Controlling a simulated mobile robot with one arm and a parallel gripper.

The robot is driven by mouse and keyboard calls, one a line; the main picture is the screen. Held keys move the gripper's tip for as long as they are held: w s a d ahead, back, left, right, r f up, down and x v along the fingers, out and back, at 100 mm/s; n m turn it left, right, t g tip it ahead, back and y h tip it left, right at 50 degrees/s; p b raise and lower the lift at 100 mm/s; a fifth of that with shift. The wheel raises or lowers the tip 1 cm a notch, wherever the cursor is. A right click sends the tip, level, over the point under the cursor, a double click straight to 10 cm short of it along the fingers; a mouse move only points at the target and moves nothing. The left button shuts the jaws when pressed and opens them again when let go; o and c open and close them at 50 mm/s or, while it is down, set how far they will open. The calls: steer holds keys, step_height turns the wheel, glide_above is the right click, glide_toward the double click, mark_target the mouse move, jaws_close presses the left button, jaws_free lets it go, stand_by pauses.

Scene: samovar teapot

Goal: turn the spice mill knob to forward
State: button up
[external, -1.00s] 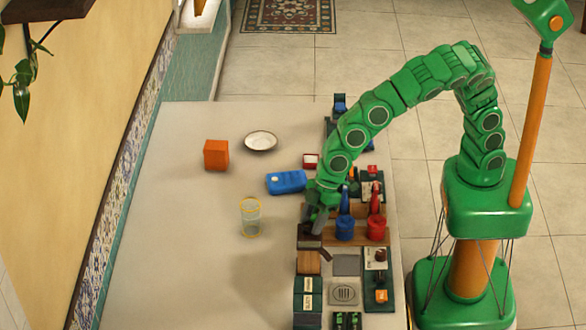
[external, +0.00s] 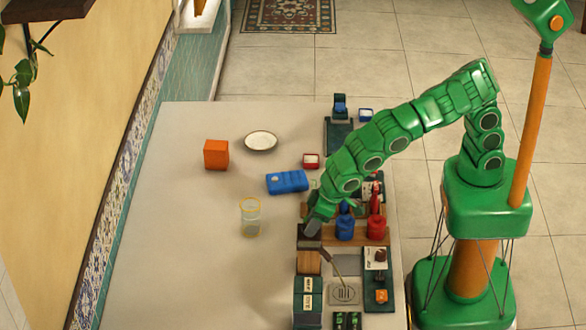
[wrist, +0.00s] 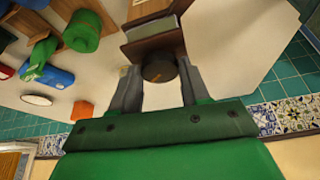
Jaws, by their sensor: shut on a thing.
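The spice mill (external: 309,262) is a wooden box with a dark top at the front-left of the row of fixtures. Its dark round knob (wrist: 158,68) shows between my fingers in the wrist view, below the wooden body (wrist: 155,38). My gripper (external: 311,226) is at the mill's top in the external view, and it also shows in the wrist view (wrist: 158,78), one finger on each side of the knob. It is shut on the knob. The external view hides the knob behind my gripper. A thin dark rod (external: 339,265) slants from beside the mill over the grate.
Blue (external: 345,227) and red (external: 376,227) canisters stand right of my gripper. A clear glass (external: 250,217), orange box (external: 216,154), white plate (external: 260,140) and blue case (external: 287,182) stand left and behind. The table's left front is clear.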

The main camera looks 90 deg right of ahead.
steer(key=m, duration=0.2)
steer(key=m+h, duration=0.1)
steer(key=m, duration=0.1)
steer(key=shift+w+a+g+h, duration=0.1)
steer(key=shift+a+g+h, duration=0.1)
steer(key=shift+g+h, duration=0.1)
steer(key=shift+w+a+m+g+h, duration=0.1)
steer(key=shift+m+g+h, duration=0.25)
steer(key=shift+m, duration=0.95)
steer(key=shift+a+m+g+h, duration=0.1)
steer(key=shift+m+g+h, duration=0.25)
steer(key=shift+m, duration=0.95)
steer(key=o, duration=1.1)
steer(key=shift+c, duration=0.2)
